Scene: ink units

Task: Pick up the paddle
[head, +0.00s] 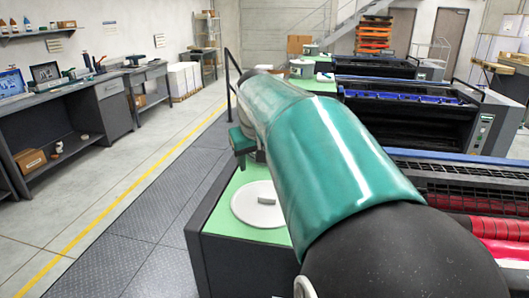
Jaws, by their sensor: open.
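My teal-sleeved arm reaches forward across the middle of the head view. My gripper (243,146) is partly seen past the arm's far end, above the green top of a dark cabinet (215,222); it is open, and its fingertips are mostly hidden. A white round disc (243,207) lies on the green top, below and nearer than the gripper. A small grey bar-shaped piece (267,200) lies on the disc. I cannot tell whether either is the paddle; no other clear paddle shows. The arm hides the right part of the green top.
Black ink units (405,120) stand in a row at right, with red rollers (500,230) nearest. A white bucket (302,68) stands farther back. Workbenches (65,125) line the left wall. The dark floor mat (150,215) and the aisle by the yellow line are clear.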

